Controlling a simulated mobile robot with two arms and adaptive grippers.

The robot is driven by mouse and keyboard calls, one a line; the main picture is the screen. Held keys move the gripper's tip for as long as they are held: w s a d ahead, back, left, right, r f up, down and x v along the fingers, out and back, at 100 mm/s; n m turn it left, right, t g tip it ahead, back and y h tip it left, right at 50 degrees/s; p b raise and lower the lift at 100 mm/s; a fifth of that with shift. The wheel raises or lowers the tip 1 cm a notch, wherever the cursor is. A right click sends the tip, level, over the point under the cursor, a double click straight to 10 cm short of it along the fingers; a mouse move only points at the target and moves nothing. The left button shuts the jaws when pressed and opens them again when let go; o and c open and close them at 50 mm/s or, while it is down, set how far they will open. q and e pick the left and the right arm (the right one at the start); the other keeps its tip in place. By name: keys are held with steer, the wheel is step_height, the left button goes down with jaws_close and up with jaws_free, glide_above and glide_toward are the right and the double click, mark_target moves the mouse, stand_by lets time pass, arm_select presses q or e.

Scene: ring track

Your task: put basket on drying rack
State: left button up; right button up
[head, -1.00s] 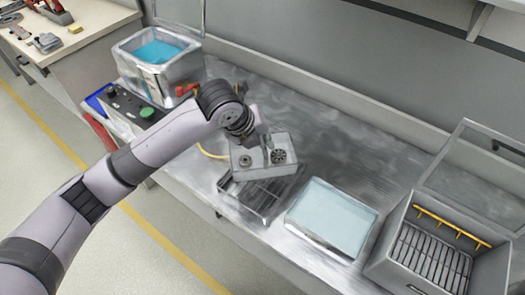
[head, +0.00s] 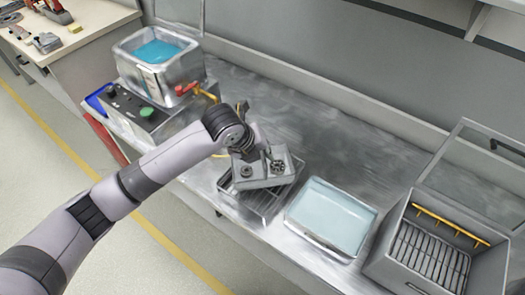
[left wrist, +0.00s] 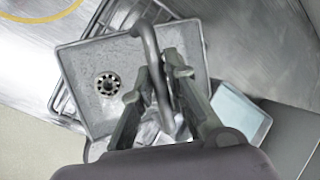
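The grey metal basket (head: 265,172) holds round gear-like parts and has an arched handle (left wrist: 151,65). My left gripper (left wrist: 166,75) has its fingers on either side of this handle, close against it, and appears shut on it. The drying rack (head: 268,206), a dark wire frame, lies on the bench directly under the basket. The basket sits over the rack, a little turned relative to it. I cannot tell whether it rests on the rack or hangs just above. In the left wrist view the rack's wires (left wrist: 88,28) show past the basket's edge. My right gripper is not in view.
A shallow tray of pale liquid (head: 332,216) stands right of the rack. An open box with a slatted floor (head: 430,255) is at the far right. A tank with blue liquid (head: 160,75) and a control box (head: 140,110) stand at the left. The bench behind is clear.

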arm_select(q)
steer(key=shift+o, duration=1.3)
steer(key=shift+r, duration=0.15)
steer(key=v, duration=1.2)
